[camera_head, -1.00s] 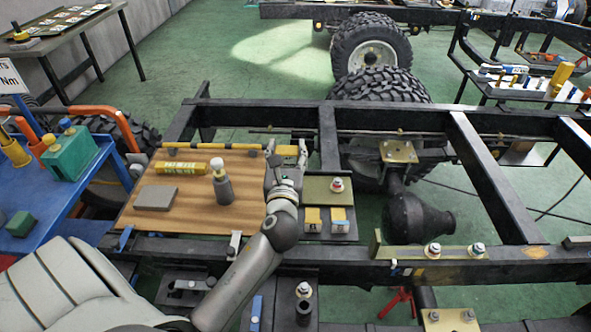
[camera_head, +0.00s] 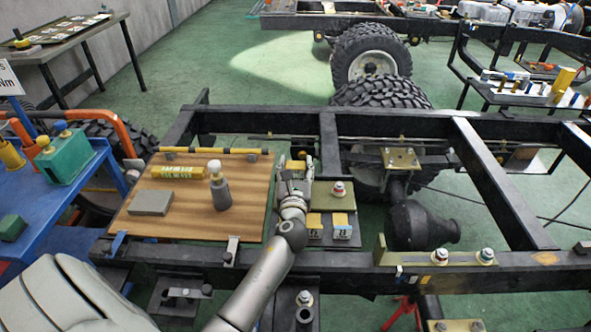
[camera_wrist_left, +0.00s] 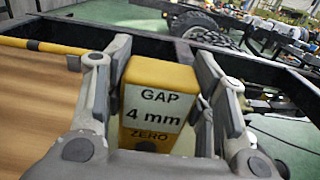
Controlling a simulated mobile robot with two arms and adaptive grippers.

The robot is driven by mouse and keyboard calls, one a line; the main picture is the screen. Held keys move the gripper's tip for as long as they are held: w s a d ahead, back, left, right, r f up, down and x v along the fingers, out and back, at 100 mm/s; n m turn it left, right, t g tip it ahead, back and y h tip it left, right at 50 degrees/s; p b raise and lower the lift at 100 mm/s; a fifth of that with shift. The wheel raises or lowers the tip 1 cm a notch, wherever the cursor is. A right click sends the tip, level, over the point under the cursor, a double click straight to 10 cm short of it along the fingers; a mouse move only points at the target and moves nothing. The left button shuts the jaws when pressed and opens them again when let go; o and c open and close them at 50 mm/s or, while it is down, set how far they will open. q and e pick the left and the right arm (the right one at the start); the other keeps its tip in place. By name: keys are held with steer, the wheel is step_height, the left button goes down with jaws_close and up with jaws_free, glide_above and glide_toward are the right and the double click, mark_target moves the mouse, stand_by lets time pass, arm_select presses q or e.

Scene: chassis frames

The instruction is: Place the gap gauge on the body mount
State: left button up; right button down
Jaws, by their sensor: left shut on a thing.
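The gap gauge (camera_wrist_left: 157,105) is a yellow block with a white label reading "GAP 4 mm" and "ZERO". In the left wrist view it stands upright between the fingers of my left gripper (camera_head: 296,165), which is shut on it. In the head view the gripper is at the right edge of the wooden board, beside an olive plate (camera_head: 322,205) carrying a bolt. I cannot tell for sure which part is the body mount; the olive plate and a bracket with two bolts (camera_head: 437,258) both show on the frame. My right gripper is out of view.
The wooden board (camera_head: 190,225) holds a grey block (camera_head: 150,203), a dark bottle (camera_head: 220,190) and a yellow bar (camera_head: 178,172). Black chassis rails (camera_head: 480,165) surround the area.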

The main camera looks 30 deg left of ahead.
arm_select(q)
steer(key=shift+f, duration=0.15)
steer(key=o, duration=1.1)
steer(key=shift+r, duration=0.25)
steer(key=p+v, duration=0.1)
steer(key=v, duration=1.1)
